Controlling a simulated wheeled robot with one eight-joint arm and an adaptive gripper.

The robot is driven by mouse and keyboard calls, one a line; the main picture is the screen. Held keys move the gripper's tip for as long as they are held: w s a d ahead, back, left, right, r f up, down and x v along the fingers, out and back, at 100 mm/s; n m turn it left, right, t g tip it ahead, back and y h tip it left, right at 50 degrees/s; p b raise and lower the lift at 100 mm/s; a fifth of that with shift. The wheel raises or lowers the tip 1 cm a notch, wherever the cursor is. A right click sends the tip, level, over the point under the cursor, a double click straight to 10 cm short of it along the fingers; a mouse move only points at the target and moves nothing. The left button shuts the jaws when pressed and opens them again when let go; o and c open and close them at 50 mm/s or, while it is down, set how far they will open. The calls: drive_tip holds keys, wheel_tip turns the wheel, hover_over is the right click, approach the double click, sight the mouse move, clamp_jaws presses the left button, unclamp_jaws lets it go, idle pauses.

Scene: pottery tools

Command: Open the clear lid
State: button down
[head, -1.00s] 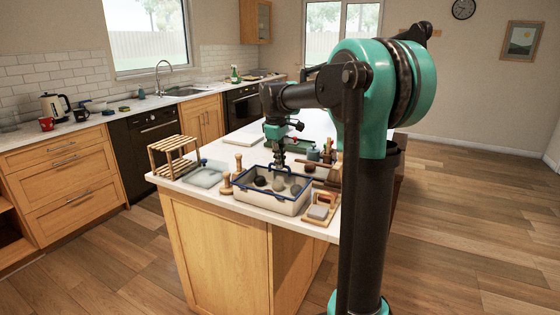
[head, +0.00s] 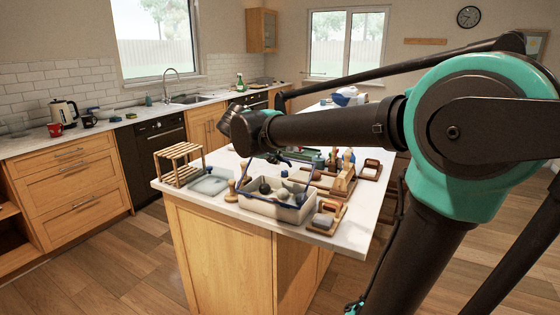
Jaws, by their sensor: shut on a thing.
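The storage box (head: 275,209) is a pale bin on the near end of the island counter, with dark and grey rounded things inside. Its clear lid (head: 307,190) has blue edges and stands tilted up above the box; blue strips rise at the left and right sides. The clear pane itself is hardly visible. My gripper (head: 277,159) is small and dark, partly hidden behind my forearm, at the raised far edge of the lid. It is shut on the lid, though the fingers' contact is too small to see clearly.
A wooden rack (head: 178,165) and a clear tray (head: 209,184) stand left of the box. A wooden holder with a sponge (head: 326,217) is at its right front. Wooden tools (head: 340,175) crowd the counter behind right. The floor left of the island is clear.

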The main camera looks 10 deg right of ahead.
drive_tip(key=s+a+t+h, duration=0.5)
drive_tip(key=s+a+t, duration=0.2)
drive_tip(key=s, duration=0.3)
drive_tip(key=shift+s+a+f, duration=0.3)
drive_tip(key=shift+f, duration=0.1)
idle(0.3)
drive_tip(key=c, duration=1.6)
unclamp_jaws()
drive_tip(key=shift+w, duration=0.1)
drive_tip(key=shift+a, duration=0.1)
